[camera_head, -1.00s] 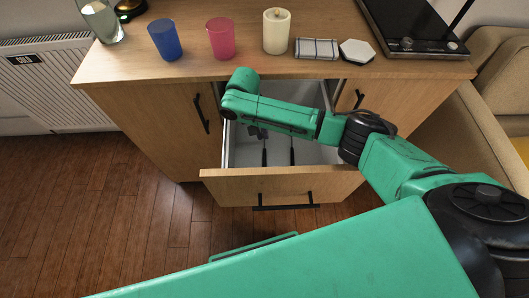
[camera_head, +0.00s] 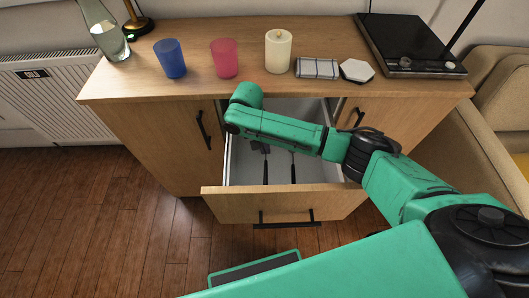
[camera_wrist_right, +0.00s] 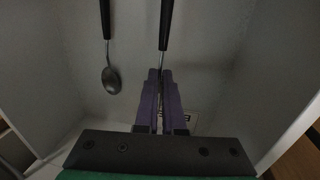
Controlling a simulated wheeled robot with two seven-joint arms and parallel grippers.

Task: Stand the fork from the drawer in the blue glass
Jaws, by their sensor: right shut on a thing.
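The blue glass (camera_head: 171,60) stands upright and empty on the counter, left of a pink glass. The drawer (camera_head: 285,204) below is open. My right arm reaches into it, and its gripper (camera_head: 258,147) is mostly hidden under the arm. In the right wrist view, the purple fingers of this gripper (camera_wrist_right: 161,80) are shut on the fork (camera_wrist_right: 166,24), whose dark handle sticks out past the fingertips. The fork's head is hidden between the fingers. The fork's handle also shows in the head view (camera_head: 266,171). My left gripper is out of view.
A spoon (camera_wrist_right: 111,79) lies beside the fork in the drawer.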

